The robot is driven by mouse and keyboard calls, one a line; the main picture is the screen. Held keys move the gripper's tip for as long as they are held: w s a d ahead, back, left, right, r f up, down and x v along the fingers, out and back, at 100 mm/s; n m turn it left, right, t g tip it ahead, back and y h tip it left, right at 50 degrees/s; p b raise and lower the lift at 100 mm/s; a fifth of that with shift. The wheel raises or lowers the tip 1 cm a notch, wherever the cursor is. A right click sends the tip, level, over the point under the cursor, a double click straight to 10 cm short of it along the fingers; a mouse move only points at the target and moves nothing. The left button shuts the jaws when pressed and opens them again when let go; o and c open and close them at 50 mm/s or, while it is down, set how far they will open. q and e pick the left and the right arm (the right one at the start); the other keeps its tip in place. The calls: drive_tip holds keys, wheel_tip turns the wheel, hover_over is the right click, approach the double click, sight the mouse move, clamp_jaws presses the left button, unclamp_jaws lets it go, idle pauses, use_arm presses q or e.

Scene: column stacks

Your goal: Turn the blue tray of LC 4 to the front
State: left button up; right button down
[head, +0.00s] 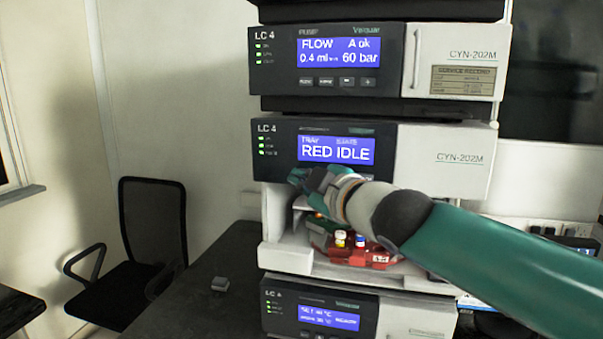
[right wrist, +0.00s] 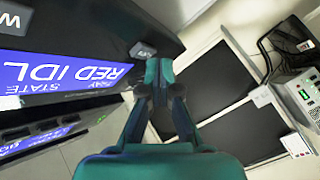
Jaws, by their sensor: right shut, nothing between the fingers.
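The LC 4 autosampler module (head: 440,160) has a blue display (head: 337,150) reading "RED IDLE". It also shows upside down in the right wrist view (right wrist: 60,72). Below it, in the open bay, a red tray (head: 362,257) with a few capped vials faces the front. No blue tray is visible; my arm hides part of the bay. My right gripper (head: 302,178) is shut and empty, in front of the panel just below the display. In the right wrist view its fingertips (right wrist: 158,72) are close to a small grey key (right wrist: 143,50); I cannot tell whether they touch. My left gripper is out of view.
The pump module (head: 380,60) stands above and another LC 4 module (head: 318,312) below.

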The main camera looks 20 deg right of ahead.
drive_tip(key=shift+w+d+p, duration=0.35)
drive_tip(key=shift+w, duration=0.1)
idle(0.8)
drive_tip(key=shift+a, duration=0.1)
drive_tip(key=shift+s+a+b, duration=0.35)
drive_tip(key=shift+s+b, duration=0.35)
drive_tip(key=shift+b, duration=0.1)
drive_tip(key=shift+s+a+b, duration=0.75)
drive_tip(key=shift+s+b, duration=0.3)
drive_tip(key=shift+b, duration=0.1)
drive_tip(key=shift+s+a+b, duration=0.7)
drive_tip(key=shift+s+b, duration=0.3)
drive_tip(key=shift+b, duration=0.15)
idle(3.5)
